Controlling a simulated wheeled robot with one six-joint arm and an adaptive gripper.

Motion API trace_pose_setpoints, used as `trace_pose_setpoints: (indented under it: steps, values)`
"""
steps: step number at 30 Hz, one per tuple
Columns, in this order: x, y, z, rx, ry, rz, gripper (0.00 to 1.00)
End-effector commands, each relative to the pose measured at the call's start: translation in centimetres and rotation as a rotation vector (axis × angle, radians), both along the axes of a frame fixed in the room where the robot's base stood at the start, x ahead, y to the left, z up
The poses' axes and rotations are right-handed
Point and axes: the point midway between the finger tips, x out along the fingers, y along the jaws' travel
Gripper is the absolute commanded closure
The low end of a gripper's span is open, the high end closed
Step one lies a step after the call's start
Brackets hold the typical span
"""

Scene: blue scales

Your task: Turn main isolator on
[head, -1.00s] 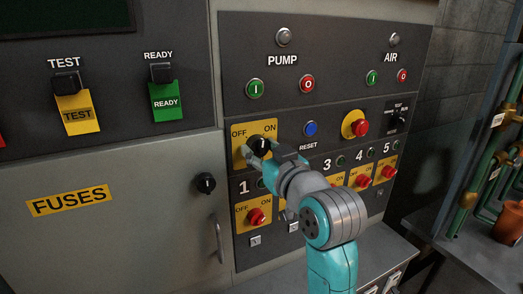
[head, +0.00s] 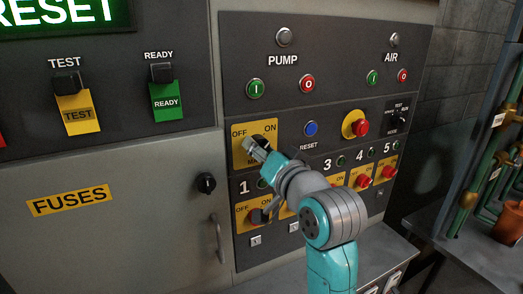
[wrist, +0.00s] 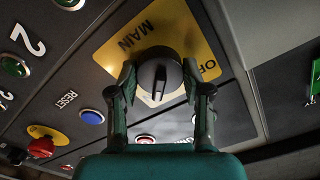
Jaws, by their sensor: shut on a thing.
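The main isolator is a black round knob (wrist: 158,72) with a pale pointer line, on a yellow plate (wrist: 195,35) marked MAIN in the wrist view. My gripper (wrist: 160,86) is shut on the knob, one finger on each side. The wrist view shows part of the OFF label right of the knob; the ON label is out of sight there.
A blue reset button (head: 311,129) and a red knob on a yellow disc (head: 355,124) sit right of the isolator. Numbered switches lie below. The fuses door (head: 110,215) is at left.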

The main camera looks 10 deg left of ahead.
Motion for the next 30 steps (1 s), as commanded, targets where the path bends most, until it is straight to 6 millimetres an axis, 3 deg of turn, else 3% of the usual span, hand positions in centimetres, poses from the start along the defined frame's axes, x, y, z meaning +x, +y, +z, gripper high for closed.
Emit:
trace_pose_setpoints:
  steps: [14,15,18,30]
  values:
    - [0.01,0.01,-0.14,0.011,0.012,0.0,0.86]
    - [0.01,0.01,-0.14,0.011,0.012,0.0,0.49]
    - [0.01,0.0,-0.14,0.01,0.011,0.0,0.26]
    - [-0.38,-0.3,-0.06,0.011,0.009,0.0,0.26]
